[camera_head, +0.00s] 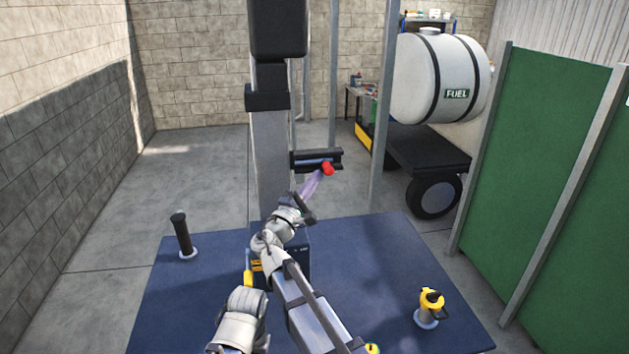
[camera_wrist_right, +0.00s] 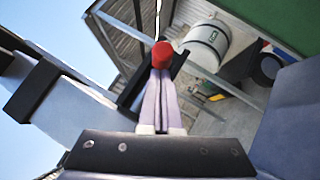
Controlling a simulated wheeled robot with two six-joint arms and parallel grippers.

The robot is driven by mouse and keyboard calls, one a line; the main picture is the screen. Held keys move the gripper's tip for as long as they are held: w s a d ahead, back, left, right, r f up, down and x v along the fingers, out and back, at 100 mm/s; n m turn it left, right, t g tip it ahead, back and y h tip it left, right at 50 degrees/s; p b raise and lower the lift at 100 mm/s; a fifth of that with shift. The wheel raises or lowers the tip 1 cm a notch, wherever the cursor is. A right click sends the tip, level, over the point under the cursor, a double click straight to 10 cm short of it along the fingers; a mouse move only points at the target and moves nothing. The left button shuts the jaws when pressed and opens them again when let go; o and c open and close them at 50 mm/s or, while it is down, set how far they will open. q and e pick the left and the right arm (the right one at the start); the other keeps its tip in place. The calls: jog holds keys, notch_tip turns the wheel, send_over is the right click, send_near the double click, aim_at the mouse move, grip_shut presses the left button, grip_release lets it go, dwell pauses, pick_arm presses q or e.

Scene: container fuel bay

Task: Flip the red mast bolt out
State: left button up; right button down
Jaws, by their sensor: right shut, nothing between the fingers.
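The red mast bolt (camera_head: 327,169) shows as a red knob at the right end of a dark bracket (camera_head: 335,155) on the side of the grey mast (camera_head: 270,150). In the right wrist view the red knob (camera_wrist_right: 162,54) is at the tips of my fingers. My right gripper (camera_head: 318,175) reaches up to the knob from below, its pale purple fingers shut together with nothing between them. It also shows in the right wrist view (camera_wrist_right: 160,76). I cannot tell whether the fingertips touch the knob. My left gripper is not in view.
A blue deck (camera_head: 380,270) lies below, with a black-handled post (camera_head: 182,235) at left and a yellow-topped fitting (camera_head: 430,308) at right. A white fuel tank (camera_head: 430,75) on a wheeled trailer and green panels (camera_head: 540,165) stand at right. Open floor lies left of the mast.

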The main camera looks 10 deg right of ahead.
jog(key=d, duration=0.5)
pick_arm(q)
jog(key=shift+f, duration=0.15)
pick_arm(e)
jog(key=shift+f, duration=0.15)
